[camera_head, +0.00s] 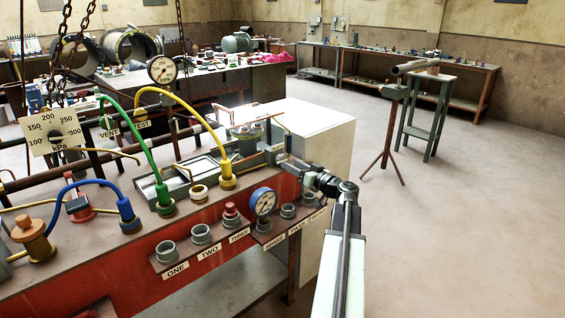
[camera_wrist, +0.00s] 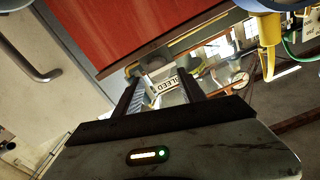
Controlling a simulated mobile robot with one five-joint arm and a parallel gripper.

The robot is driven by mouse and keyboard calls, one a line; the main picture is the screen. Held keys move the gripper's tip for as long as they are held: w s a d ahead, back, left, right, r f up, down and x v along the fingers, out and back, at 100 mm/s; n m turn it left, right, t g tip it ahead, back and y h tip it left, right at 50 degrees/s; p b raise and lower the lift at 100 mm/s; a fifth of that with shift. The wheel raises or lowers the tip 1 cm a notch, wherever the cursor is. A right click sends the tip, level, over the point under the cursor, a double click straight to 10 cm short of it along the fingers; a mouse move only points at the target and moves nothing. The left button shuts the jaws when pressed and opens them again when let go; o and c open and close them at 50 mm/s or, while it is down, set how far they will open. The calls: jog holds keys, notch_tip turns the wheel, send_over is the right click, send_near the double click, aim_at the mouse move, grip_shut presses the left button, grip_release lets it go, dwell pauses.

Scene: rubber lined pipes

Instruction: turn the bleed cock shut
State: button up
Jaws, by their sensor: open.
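A tag lettered BLEED (camera_wrist: 163,87) shows in the wrist view, between my two fingers. A small pale fitting (camera_wrist: 158,70) sits just beyond the tag; I cannot tell clearly which part is the cock's handle or how it is turned. In the head view my gripper (camera_head: 284,160) is at the right end of the red bench, beside the grey tray. My gripper (camera_wrist: 158,92) is open, its dark fingers pointing at the tag. I see nothing held, and cannot tell whether the fingers touch anything. In the head view the cock is not clearly made out near my gripper.
A yellow hose (camera_head: 183,96) and a green hose (camera_head: 132,135) arch over the bench left of my gripper. A white cabinet (camera_head: 318,125) stands behind.

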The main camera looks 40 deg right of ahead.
aim_at(282, 160)
jog(key=w, duration=0.6)
jog(key=shift+d, duration=0.3)
grip_shut()
jog(key=m, duration=0.4)
jog(key=shift+s+m, duration=0.1)
jog(key=shift+m, duration=0.2)
grip_release()
jog(key=shift+s, duration=0.1)
